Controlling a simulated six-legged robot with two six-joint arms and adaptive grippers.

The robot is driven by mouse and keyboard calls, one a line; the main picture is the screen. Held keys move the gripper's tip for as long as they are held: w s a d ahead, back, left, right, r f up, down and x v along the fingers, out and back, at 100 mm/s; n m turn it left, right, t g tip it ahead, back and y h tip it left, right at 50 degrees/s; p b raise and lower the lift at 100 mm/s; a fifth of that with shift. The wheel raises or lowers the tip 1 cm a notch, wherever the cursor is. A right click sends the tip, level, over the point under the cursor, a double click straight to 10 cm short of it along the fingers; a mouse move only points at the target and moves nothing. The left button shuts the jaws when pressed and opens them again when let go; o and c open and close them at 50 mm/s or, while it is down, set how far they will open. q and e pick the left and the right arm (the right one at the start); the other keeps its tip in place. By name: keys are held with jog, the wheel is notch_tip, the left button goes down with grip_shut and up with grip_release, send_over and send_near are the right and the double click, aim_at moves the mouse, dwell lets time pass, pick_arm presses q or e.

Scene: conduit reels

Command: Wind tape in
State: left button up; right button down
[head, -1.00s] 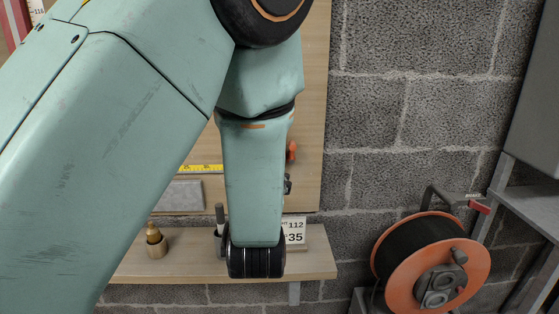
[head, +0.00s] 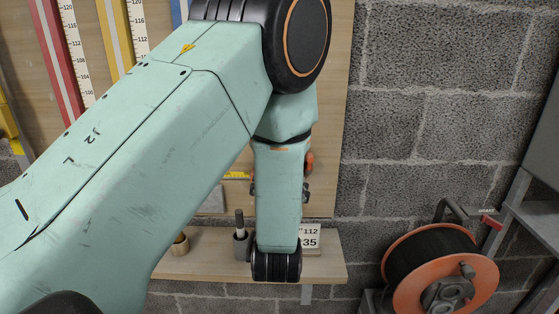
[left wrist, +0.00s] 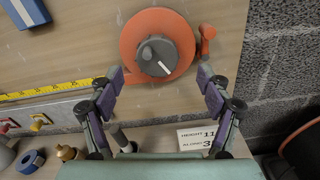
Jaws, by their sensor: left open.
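The tape reel (left wrist: 157,47) is an orange round case with a grey hub, mounted on the wooden board in the left wrist view. An orange crank arm with a knob (left wrist: 207,33) sits at its right side. Yellow measuring tape (left wrist: 50,89) runs out from the reel to the left along the board. My left gripper (left wrist: 160,76) is open and empty, its fingers either side of the reel's lower part in the picture; I cannot tell whether they touch it. In the head view my left arm hides most of the reel; the orange knob (head: 309,162) and some tape (head: 237,176) show.
A wooden shelf (head: 215,265) below the board holds a brass fitting (head: 180,246), a grey holder (head: 241,244) and a number card (head: 309,237). An orange cable reel (head: 440,270) stands at the right, by a metal frame. A block wall is behind.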

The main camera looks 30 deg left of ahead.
pick_arm(q)
jog(key=shift+p+x, duration=1.75)
jog(key=shift+x, duration=1.1)
jog(key=shift+s+a, duration=0.1)
jog(key=shift+a, duration=0.05)
jog(key=c, duration=1.2)
